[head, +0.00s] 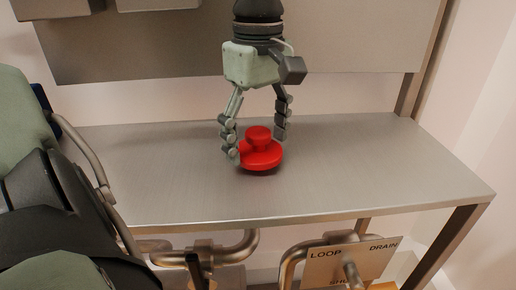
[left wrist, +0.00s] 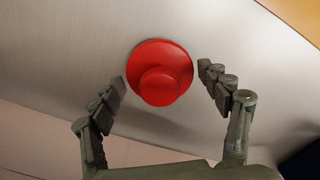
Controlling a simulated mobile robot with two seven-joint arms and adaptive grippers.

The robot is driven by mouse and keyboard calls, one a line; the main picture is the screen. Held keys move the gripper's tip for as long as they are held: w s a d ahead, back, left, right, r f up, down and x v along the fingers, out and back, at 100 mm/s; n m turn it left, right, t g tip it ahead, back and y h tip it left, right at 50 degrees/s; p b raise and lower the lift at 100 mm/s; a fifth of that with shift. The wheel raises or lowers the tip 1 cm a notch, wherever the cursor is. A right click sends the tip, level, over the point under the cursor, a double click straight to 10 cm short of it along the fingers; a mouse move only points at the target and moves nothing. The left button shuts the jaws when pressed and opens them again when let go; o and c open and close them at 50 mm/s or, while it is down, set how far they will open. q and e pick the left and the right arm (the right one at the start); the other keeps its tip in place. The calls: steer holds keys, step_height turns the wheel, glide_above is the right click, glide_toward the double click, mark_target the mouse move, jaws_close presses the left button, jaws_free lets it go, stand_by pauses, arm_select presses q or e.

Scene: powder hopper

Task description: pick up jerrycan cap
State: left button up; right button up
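The jerrycan cap (head: 262,157) is a red disc with a raised round knob, resting knob-up on the metal table in the head view. In the left wrist view the cap (left wrist: 160,72) lies just ahead of and between the two fingers. My left gripper (head: 254,137) is open above and around the cap, pointing down, with fingers apart on either side of it. In the left wrist view gaps show between the cap and both fingers of the gripper (left wrist: 163,84). My right gripper is not in view.
The metal table (head: 390,165) is bare around the cap. A metal panel (head: 150,60) stands behind. Pipes (head: 225,250) and a sign reading LOOP and DRAIN (head: 345,265) sit below the front edge.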

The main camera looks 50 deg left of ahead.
arm_select(q)
steer(key=c, duration=0.5)
steer(key=shift+c, duration=0.2)
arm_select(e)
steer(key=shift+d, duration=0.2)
arm_select(q)
steer(key=shift+r, duration=0.15)
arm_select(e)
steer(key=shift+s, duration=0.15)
arm_select(q)
steer(key=shift+r, duration=0.6)
step_height(320, 180, up, 14)
steer(key=p, duration=0.1)
step_height(320, 180, up, 12)
steer(key=p, duration=0.2)
glide_above(259, 131)
step_height(259, 131, up, 6)
steer(key=p, duration=0.1)
steer(key=shift+r, duration=0.25)
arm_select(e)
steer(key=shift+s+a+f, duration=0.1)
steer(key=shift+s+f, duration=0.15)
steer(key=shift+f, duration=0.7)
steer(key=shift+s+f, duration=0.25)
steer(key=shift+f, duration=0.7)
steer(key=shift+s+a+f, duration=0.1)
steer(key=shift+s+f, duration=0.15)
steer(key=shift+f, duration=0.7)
